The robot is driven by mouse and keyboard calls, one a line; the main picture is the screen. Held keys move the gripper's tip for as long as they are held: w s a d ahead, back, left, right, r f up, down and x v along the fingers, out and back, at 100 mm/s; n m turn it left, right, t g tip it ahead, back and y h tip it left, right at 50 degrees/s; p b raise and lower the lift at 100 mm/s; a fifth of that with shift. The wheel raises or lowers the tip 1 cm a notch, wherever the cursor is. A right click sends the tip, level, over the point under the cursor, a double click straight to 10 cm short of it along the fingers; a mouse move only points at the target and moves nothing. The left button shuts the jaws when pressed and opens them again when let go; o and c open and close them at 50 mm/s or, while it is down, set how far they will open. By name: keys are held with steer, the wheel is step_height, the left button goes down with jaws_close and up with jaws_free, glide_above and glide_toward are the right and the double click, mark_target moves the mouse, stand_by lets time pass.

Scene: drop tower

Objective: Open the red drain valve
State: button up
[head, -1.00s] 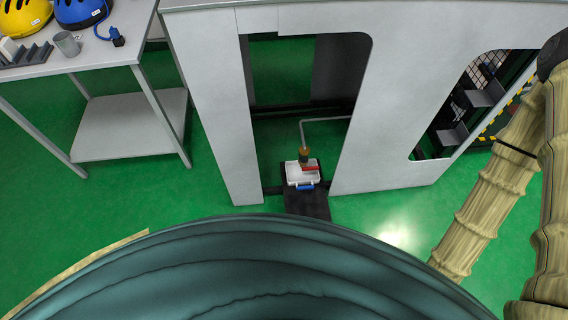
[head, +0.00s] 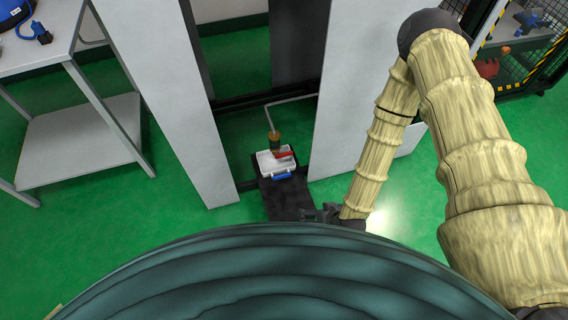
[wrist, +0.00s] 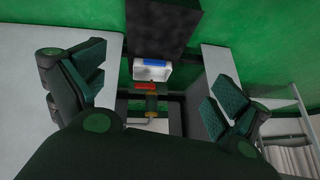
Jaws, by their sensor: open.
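The red drain valve handle (head: 285,155) sits beside a brass valve body (head: 274,138) at the end of a pale pipe, in the opening between two grey panels. In the wrist view the red handle (wrist: 146,86) shows between my fingers, beyond them. Below the valve is a white tray (head: 264,161) with a blue part at its front. My gripper (head: 322,212) is open and empty, apart from the valve, at the right of the black block. Its fingers spread wide in the wrist view (wrist: 158,88).
A black block (head: 288,200) stands in front of the tray. Grey panels (head: 170,100) flank the opening on the left and on the right (head: 345,90). A grey table (head: 35,50) with a lower shelf is at the left. A mesh cage (head: 520,60) stands at the far right.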

steer(key=w+a+f+n+t+y+b, duration=0.1)
steer(key=w+a+f+t+b, duration=0.2)
steer(key=w+f+b, duration=0.25)
steer(key=w+a+f+t+y+b, duration=0.1)
steer(key=w+a+f+t+b, duration=0.1)
steer(key=w+a+f+b, duration=0.3)
steer(key=t+b, duration=0.6)
steer(key=b, duration=0.3)
glide_toward(284, 155)
steer(key=b+x, duration=0.3)
steer(key=x, duration=0.6)
steer(key=shift+w+r, duration=0.1)
steer(key=shift+w, duration=0.15)
steer(key=c, duration=1.5)
steer(key=shift+o, duration=0.3)
